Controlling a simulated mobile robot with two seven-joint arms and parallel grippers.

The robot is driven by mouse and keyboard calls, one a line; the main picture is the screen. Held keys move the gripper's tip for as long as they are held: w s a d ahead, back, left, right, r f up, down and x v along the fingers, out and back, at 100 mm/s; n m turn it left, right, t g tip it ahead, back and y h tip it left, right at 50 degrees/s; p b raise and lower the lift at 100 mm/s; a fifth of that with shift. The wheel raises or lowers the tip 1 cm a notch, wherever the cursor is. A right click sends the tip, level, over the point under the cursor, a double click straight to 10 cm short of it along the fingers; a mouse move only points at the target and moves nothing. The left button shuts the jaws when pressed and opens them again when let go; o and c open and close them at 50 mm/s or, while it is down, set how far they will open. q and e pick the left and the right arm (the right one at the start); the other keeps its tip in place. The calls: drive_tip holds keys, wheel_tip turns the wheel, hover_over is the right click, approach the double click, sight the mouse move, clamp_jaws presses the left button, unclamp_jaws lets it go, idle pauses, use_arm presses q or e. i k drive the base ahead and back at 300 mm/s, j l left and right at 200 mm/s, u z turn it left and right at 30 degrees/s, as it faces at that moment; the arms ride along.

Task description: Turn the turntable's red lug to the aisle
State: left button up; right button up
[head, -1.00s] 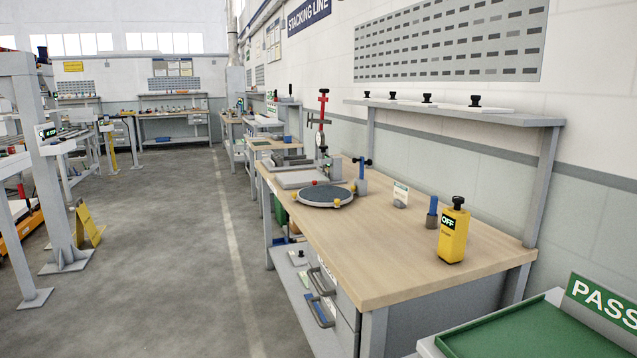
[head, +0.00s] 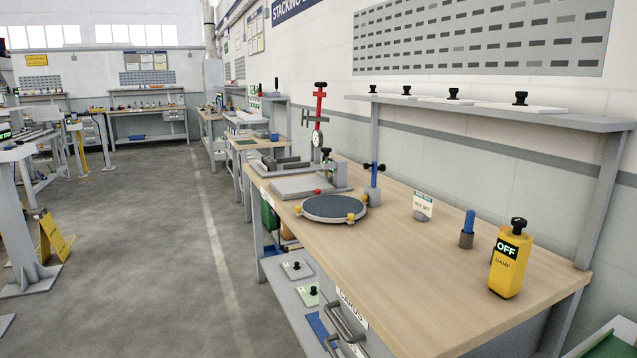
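The turntable (head: 333,209) is a round disc with a dark grey top and pale rim, near the aisle-side edge of the wooden workbench (head: 420,270). Its red lug (head: 318,192) shows on the far side of the rim. Yellow lugs show at the left (head: 298,210), at the front (head: 351,217) and at the right of the rim. The aisle (head: 190,270) is the grey floor left of the bench. Neither of my grippers is in the head view.
A yellow lamp box reading OFF (head: 508,262) stands at the bench's near right. A blue-topped post (head: 467,229) and a small "NOT SET" sign (head: 423,205) stand behind. A gauge stand (head: 317,130) rises beyond the turntable. Drawer handles (head: 345,325) stick out below the bench.

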sight(328, 208)
drive_tip(key=i+j+z, duration=0.1)
drive_tip(key=i+j, duration=0.4)
drive_tip(key=i+j+z, duration=0.1)
drive_tip(key=i+j, duration=0.35)
drive_tip(key=j, duration=0.15)
drive_tip(key=i+j+z, duration=0.1)
drive_tip(key=i+j, duration=0.35)
drive_tip(key=j, duration=0.15)
